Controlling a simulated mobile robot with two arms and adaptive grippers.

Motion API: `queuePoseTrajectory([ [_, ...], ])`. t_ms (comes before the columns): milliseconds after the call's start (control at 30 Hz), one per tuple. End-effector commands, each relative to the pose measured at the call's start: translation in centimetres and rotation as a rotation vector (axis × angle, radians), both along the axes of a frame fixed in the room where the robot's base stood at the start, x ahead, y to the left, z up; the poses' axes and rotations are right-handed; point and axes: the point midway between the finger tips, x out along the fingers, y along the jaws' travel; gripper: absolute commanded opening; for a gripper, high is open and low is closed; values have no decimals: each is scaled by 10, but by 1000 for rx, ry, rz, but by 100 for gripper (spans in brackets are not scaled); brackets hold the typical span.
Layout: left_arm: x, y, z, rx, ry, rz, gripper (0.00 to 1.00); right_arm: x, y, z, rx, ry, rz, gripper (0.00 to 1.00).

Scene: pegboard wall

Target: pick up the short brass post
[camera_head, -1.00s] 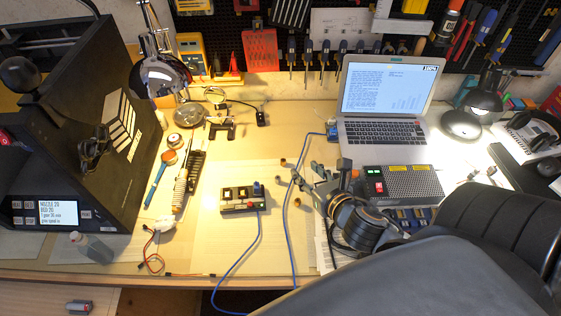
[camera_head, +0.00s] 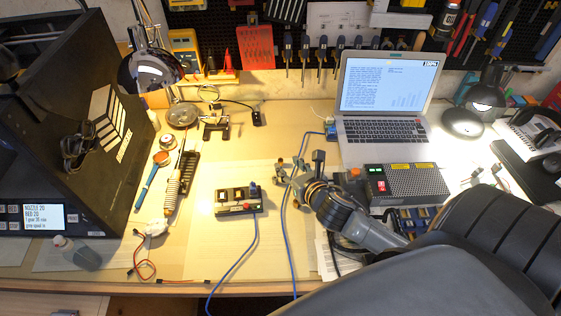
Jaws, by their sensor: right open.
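A small brass-coloured post (camera_head: 280,162) stands on the bench to the right of the small switch board. My right gripper (camera_head: 297,167) is open and comes in from the lower right, with its fingers close beside the post. I cannot tell whether they touch it. The other small posts are largely hidden by the gripper, so I cannot tell which is the short one. My left gripper is not in view.
A switch board (camera_head: 238,200) with a blue cable (camera_head: 257,237) lies left of the gripper. A power supply box (camera_head: 405,184) and a laptop (camera_head: 381,130) stand to the right. A black machine (camera_head: 75,140) fills the left. Bare bench lies behind the board.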

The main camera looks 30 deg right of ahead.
Motion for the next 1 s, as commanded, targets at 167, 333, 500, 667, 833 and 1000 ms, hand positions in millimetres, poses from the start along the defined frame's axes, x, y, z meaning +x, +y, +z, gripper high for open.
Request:
queuePoseTrajectory([
  [167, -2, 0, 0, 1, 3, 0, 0, 13, -1, -7, 2, -1, -2, 42],
  [333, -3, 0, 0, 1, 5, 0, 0, 35, -2, -19, 2, -1, -1, 42],
  [500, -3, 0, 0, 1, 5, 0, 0, 47, -3, -24, 0, 0, 1, 42],
  [667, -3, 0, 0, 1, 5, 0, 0, 48, -3, -25, 1, 1, 1, 42],
  [833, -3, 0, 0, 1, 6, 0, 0, 48, -3, -25, 0, 1, 1, 21],
  [1000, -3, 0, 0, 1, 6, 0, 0, 48, -3, -25, 0, 1, 1, 0],
])
